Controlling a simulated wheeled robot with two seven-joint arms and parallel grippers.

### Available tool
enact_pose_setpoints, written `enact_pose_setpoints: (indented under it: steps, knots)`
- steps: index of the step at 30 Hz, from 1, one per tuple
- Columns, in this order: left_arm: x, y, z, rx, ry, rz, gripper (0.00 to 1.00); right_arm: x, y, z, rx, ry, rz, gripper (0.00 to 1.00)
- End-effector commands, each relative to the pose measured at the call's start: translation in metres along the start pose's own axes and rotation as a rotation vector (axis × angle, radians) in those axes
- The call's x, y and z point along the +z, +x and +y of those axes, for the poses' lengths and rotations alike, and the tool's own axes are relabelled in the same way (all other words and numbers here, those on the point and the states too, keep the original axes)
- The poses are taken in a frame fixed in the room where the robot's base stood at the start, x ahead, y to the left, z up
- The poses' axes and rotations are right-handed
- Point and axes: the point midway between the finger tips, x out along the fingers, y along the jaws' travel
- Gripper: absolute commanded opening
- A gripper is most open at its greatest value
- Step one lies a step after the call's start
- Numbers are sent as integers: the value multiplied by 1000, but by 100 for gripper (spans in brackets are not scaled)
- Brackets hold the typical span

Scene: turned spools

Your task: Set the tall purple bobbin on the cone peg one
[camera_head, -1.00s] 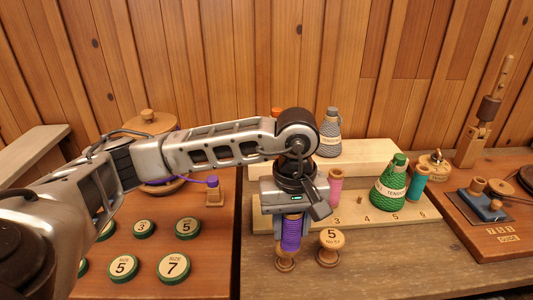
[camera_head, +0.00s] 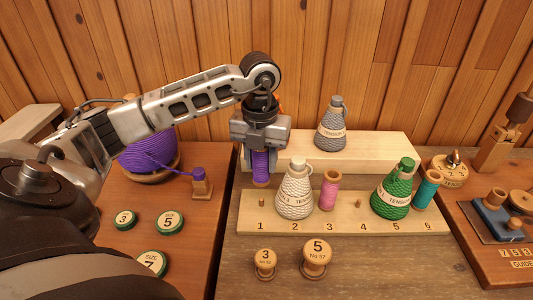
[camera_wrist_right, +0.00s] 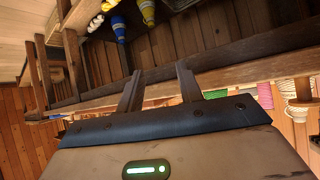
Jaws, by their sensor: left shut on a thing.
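My left gripper (camera_head: 260,148) is shut on the tall purple bobbin (camera_head: 260,164), which hangs upright below the jaws with its wooden foot showing. The bobbin is over the left end of the light wooden peg board (camera_head: 330,222), near the printed 1, and looks raised above the board.
A grey cone (camera_head: 331,125) stands on the raised block behind (camera_head: 380,150). Wooden knobs numbered 3 (camera_head: 265,263) and 5 (camera_head: 316,257) stand in front.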

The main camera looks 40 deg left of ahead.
Motion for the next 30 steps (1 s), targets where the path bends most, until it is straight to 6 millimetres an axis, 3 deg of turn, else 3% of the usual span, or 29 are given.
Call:
enact_pose_setpoints:
  steps: [9,18,30]
  knots:
    - [0,21,0,-1,-12,0,12,15,5,-2,-6,11,-10,36]
    - [0,50,0,-1,-10,0,12,14,12,-8,-23,53,27,36]
    - [0,54,0,0,-9,0,12,8,10,-9,-26,63,43,36]
